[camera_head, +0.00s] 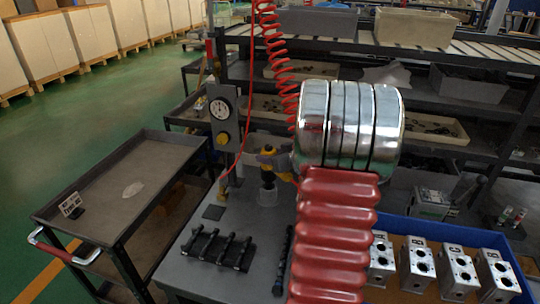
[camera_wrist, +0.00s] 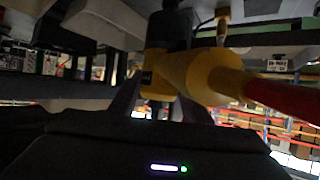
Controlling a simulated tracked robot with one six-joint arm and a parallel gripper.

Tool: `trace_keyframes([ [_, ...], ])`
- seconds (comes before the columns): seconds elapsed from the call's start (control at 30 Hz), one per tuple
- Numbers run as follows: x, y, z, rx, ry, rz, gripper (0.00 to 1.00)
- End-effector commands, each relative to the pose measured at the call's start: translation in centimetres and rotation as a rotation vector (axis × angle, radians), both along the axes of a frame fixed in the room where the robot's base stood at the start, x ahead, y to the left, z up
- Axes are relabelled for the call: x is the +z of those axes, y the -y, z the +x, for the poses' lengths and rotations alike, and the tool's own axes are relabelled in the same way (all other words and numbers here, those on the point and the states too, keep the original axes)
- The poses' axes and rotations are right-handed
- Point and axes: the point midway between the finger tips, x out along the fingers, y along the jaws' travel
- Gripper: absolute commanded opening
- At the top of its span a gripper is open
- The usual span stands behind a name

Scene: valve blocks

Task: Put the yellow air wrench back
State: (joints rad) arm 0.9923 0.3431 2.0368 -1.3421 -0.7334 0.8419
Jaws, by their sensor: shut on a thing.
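The yellow air wrench (camera_head: 266,160) is left of my arm in the head view, above the grey bench, with its black end pointing down. A red hose (camera_wrist: 285,102) leaves the wrench to the right. My arm hides most of the gripper in the head view.
A pressure gauge panel (camera_head: 224,118) stands behind the wrench. A black rack (camera_head: 218,248) lies on the bench front. A blue tray (camera_head: 512,240) with several metal valve blocks is at right. A grey cart (camera_head: 130,195) stands left. A red coiled hose (camera_head: 275,50) hangs above.

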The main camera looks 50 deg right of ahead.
Motion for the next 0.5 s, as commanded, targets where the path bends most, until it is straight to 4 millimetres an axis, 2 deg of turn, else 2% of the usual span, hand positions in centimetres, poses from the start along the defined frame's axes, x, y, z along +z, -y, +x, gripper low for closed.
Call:
trace_keyframes([
  [0.5, -0.45, 0.06, 0.08, 0.001, 0.005, -0.003, 0.08],
])
